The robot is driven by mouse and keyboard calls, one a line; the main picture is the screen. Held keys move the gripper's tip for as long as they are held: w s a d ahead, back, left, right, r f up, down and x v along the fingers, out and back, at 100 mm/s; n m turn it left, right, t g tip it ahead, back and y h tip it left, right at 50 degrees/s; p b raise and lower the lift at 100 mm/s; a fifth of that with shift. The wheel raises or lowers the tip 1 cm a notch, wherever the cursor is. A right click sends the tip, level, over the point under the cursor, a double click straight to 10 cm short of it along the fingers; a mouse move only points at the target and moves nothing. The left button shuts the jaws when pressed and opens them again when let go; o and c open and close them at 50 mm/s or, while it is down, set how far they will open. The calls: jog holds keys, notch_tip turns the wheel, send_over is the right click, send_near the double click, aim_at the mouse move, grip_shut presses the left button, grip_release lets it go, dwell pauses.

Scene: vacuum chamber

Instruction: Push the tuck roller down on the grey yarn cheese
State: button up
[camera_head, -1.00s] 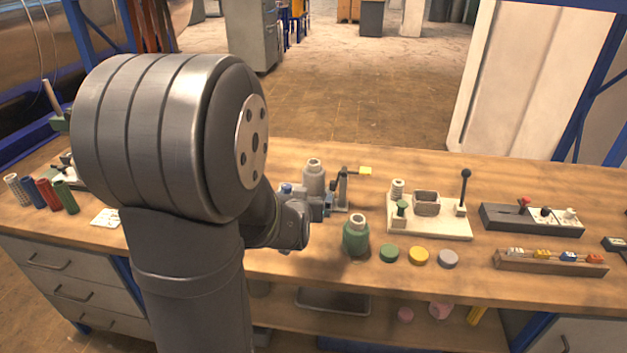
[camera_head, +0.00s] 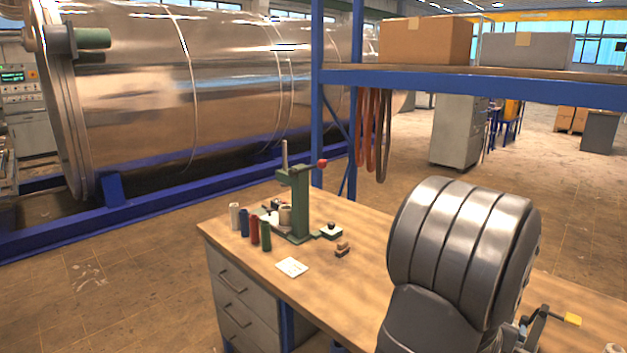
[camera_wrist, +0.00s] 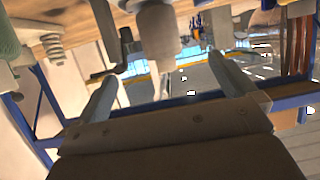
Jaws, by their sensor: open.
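In the wrist view my gripper (camera_wrist: 163,68) is open, its two fingers apart with nothing held. A grey cylinder with a narrower end, likely the grey yarn cheese (camera_wrist: 158,32), hangs upside down in this picture, beyond and between the fingertips. A dark lever-like part (camera_wrist: 122,52) is beside it, near the left finger; I cannot tell whether it is the tuck roller. In the head view a dark bracket with a yellow tab (camera_head: 572,320) shows at the lower right. The cheese and my gripper are not visible there.
A green stand (camera_head: 298,205) with a red-knobbed lever is on the bench's left end. Several coloured tubes (camera_head: 254,230), a white card (camera_head: 291,267) and a small brown block (camera_head: 342,249) are near it. A blue shelf frame (camera_head: 460,85) rises behind. Bench wood in between is clear.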

jog(key=x, duration=0.4)
jog(key=shift+v, duration=2.45)
